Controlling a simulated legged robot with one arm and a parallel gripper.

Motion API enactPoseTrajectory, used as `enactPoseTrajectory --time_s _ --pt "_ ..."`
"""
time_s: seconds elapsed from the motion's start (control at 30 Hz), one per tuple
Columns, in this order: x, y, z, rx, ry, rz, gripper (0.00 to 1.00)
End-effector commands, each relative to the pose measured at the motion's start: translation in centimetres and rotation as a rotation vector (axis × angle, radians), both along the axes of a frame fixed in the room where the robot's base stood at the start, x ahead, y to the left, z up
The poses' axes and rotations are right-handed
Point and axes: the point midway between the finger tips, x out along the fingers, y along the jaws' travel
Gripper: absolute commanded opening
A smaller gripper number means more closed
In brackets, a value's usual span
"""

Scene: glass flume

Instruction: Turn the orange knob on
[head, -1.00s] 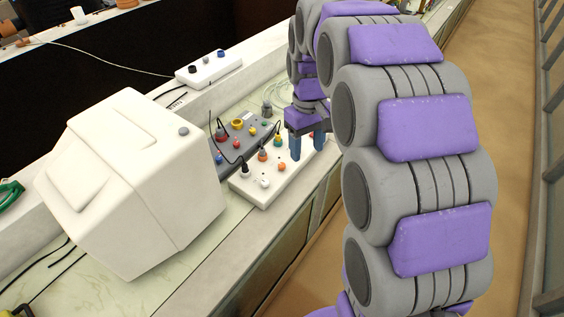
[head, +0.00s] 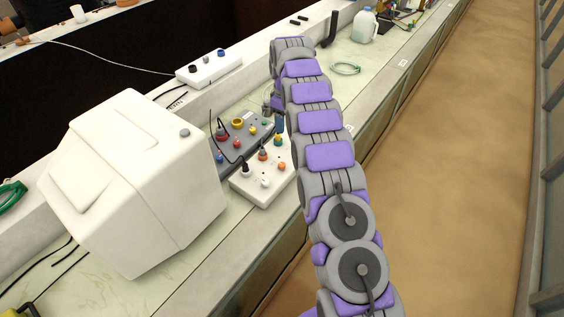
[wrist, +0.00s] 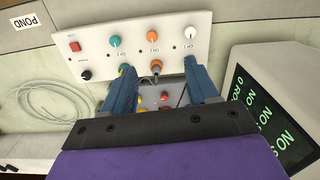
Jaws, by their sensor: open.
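The orange knob (wrist: 153,36) sits in the middle of a row on a white panel (wrist: 225,62) in the wrist view. A teal knob (wrist: 115,41) is to its left and a white knob (wrist: 190,32) to its right. In the head view the orange knob (head: 281,166) is on the white box, left of my arm. My gripper (wrist: 160,68) is open, its blue fingers wide apart and pointing toward the panel. The orange knob shows beyond the fingertips, between their lines, apart from both. In the head view my arm hides most of the gripper.
An orange socket with a plug (wrist: 155,66) lies between the fingertips. A grey box with coloured knobs (head: 238,125) stands behind the white box. A bulky white monitor (head: 135,175) is to the left, and a coiled hose (wrist: 40,112) lies on the bench.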

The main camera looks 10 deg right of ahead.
Motion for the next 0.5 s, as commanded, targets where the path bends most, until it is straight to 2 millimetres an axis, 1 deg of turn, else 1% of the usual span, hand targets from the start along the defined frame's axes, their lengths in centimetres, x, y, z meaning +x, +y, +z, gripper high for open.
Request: enactPoseTrajectory --time_s 0.03,0.2,0.37,0.5 --pt "0.7 0.1 -1.2 0.001 -0.001 0.020 0.58" --pt "2.5 0.2 -4.6 0.005 -0.009 0.096 0.58" --pt "3.5 0.4 -7.1 0.007 -0.019 0.151 0.58" --pt "4.0 0.4 -8.2 0.007 -0.026 0.178 0.58"
